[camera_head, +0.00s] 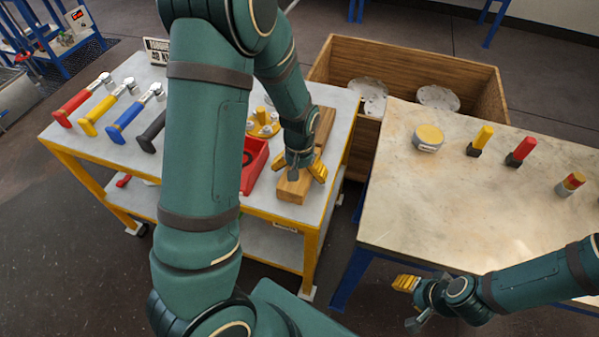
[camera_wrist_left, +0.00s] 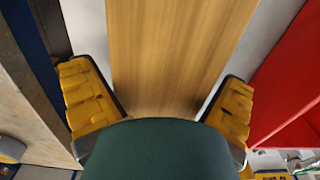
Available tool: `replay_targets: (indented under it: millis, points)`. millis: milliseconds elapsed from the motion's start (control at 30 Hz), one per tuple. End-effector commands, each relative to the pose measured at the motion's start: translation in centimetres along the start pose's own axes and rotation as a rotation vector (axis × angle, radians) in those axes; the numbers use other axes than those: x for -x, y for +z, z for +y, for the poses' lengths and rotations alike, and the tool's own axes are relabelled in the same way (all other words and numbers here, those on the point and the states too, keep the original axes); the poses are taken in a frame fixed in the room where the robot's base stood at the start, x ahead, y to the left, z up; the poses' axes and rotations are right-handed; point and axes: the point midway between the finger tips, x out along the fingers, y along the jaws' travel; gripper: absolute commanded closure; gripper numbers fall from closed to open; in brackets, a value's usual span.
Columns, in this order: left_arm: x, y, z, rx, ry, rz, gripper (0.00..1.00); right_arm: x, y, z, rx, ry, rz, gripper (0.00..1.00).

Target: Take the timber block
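The timber block (camera_head: 293,189) is a long, light-brown piece lying on the grey top of the yellow-framed cart. My left gripper (camera_head: 305,172) is over it, hiding its middle in the head view. In the left wrist view the block (camera_wrist_left: 180,50) runs between the two yellow-padded fingers of my left gripper (camera_wrist_left: 160,105). The fingers are spread, one on each side, with narrow gaps of grey visible beside the wood. My right gripper (camera_head: 410,303) is open and empty, low in front of the stone-topped table.
A red bin (camera_head: 254,163) stands close beside the block; a yellow flanged part (camera_head: 262,124) is behind it. Several hammers (camera_head: 128,115) lie at the cart's left. A wooden crate (camera_head: 415,57) stands behind. The stone-topped table (camera_head: 450,200) holds several small items along its back.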

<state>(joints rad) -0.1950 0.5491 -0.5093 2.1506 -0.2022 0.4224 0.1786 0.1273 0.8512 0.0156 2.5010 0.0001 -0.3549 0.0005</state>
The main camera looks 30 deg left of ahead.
Motion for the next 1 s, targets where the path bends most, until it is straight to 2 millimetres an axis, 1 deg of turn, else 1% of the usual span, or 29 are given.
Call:
replay_targets:
  millis: [33, 67, 100, 133, 167, 200, 300, 600, 700, 767, 833, 1000]
  points:
    - [0.0, 0.0, 0.0, 0.0, 0.0, 0.0, 0.21, 0.0, 0.0, 0.0, 0.0, 0.0, 0.0, 0.53]
    - [0.0, 0.0, 0.0, 0.0, 0.0, 0.0, 0.32, 0.0, 0.0, 0.0, 0.0, 0.0, 0.0, 0.53]
    - [0.0, 0.0, 0.0, 0.0, 0.0, 0.0, 0.46, 0.0, 0.0, 0.0, 0.0, 0.0, 0.0, 0.53]
    - [0.0, 0.0, 0.0, 0.0, 0.0, 0.0, 0.56, 0.0, 0.0, 0.0, 0.0, 0.0, 0.0, 0.53]
    - [0.0, 0.0, 0.0, 0.0, 0.0, 0.0, 0.62, 0.0, 0.0, 0.0, 0.0, 0.0, 0.0, 0.53]
    - [0.0, 0.0, 0.0, 0.0, 0.0, 0.0, 0.64, 0.0, 0.0, 0.0, 0.0, 0.0, 0.0, 0.53]
    - [0.0, 0.0, 0.0, 0.0, 0.0, 0.0, 0.68, 0.0, 0.0, 0.0, 0.0, 0.0, 0.0, 0.53]
    - [0.1, 0.0, 0.0, 0.0, 0.0, 0.001, 0.68, 0.0, 0.0, 0.0, 0.0, 0.0, 0.0, 0.53]
    - [0.4, -0.1, 0.0, 0.0, 0.0, 0.002, 0.68, 0.1, 0.0, -0.1, 0.0, 0.0, -0.001, 0.53]
    - [1.0, -0.1, 0.0, -0.001, 0.0, 0.003, 0.68, 0.4, 0.0, -0.1, 0.0, 0.0, -0.001, 0.53]
    - [2.1, -0.1, 0.0, 0.0, 0.001, 0.004, 0.68, 0.7, 0.0, -0.3, -0.001, 0.0, -0.003, 0.53]
    - [5.5, -0.1, 0.0, 0.0, 0.002, 0.005, 0.68, 1.9, 0.1, -0.7, -0.001, 0.0, -0.008, 0.53]
